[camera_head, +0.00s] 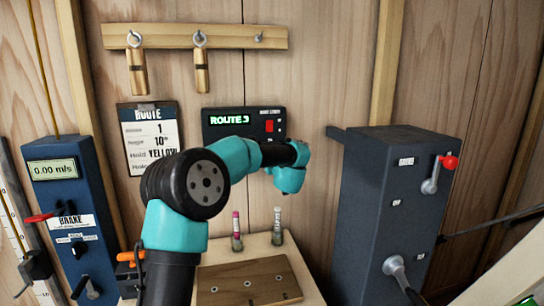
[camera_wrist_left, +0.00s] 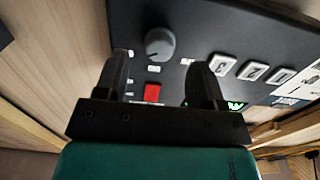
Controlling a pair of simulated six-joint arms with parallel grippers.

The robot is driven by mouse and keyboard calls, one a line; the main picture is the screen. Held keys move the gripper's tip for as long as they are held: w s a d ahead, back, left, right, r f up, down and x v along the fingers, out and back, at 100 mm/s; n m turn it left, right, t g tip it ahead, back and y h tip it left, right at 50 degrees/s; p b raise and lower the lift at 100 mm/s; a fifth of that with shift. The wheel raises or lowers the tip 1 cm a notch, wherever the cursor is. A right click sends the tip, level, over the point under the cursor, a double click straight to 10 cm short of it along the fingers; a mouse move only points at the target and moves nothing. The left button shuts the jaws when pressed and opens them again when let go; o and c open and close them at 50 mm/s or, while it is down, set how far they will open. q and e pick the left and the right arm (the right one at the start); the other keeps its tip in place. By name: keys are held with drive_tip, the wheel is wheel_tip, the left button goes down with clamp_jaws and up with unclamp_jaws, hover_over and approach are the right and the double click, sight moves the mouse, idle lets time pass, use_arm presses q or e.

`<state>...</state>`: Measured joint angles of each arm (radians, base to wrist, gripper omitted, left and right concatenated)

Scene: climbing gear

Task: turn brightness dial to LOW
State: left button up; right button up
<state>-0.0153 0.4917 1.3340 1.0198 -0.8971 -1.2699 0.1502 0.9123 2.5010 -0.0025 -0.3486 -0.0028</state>
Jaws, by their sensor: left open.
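The black control panel (camera_head: 243,114) with a green "ROUTE 3" display is on the wooden wall in the head view. It also fills much of the left wrist view (camera_wrist_left: 193,20). A round grey dial (camera_wrist_left: 160,43) with a pointer mark is on it. Small white labels around the dial are too small to read. My left gripper (camera_wrist_left: 160,62) is open and empty. Its two dark fingers point at the panel, one to each side of the dial in the picture; contact cannot be told. In the head view my left arm hides the dial. My right gripper is not in view.
A red switch (camera_wrist_left: 152,92) and several white buttons (camera_wrist_left: 252,71) are near the dial. Blue-grey boxes with levers stand left (camera_head: 72,205) and right (camera_head: 375,215). Two small tubes (camera_head: 237,232) stand on a wooden stand below.

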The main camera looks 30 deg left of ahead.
use_arm(q)
drive_tip(key=shift+x, duration=1.85)
drive_tip(key=shift+c, duration=0.2)
drive_tip(key=c, duration=0.9)
drive_tip(key=shift+n, duration=0.4)
drive_tip(key=n, duration=2.3)
drive_tip(key=shift+r, duration=0.2)
